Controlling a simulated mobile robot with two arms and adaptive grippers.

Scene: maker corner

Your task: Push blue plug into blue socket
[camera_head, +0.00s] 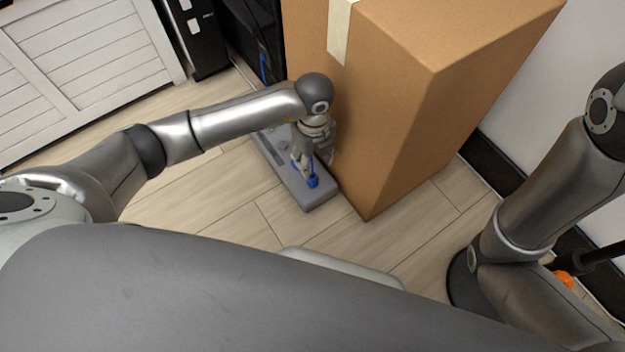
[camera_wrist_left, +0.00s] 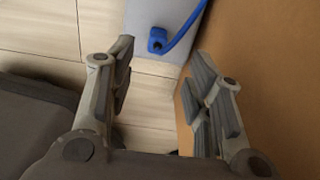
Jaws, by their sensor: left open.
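A long grey socket strip (camera_head: 273,157) lies on the floor beside a big cardboard box. A blue connector (camera_head: 312,182) with a blue cable is at its near end; in the left wrist view the blue piece (camera_wrist_left: 157,42) sits at the end of the grey strip (camera_wrist_left: 150,14), its cable running up and right. I cannot tell whether it is seated in a socket; no separate blue socket is distinguishable. My left gripper (camera_head: 306,168) points down over the strip's near end. In the left wrist view its fingers (camera_wrist_left: 165,75) are apart, with nothing between them. My right gripper is not visible.
The cardboard box (camera_head: 400,120) stands right against the strip's right side, close to the left gripper. A black case (camera_head: 255,35) and a white slatted crate (camera_head: 85,50) stand behind. The wood floor (camera_head: 235,225) left of and before the strip is clear.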

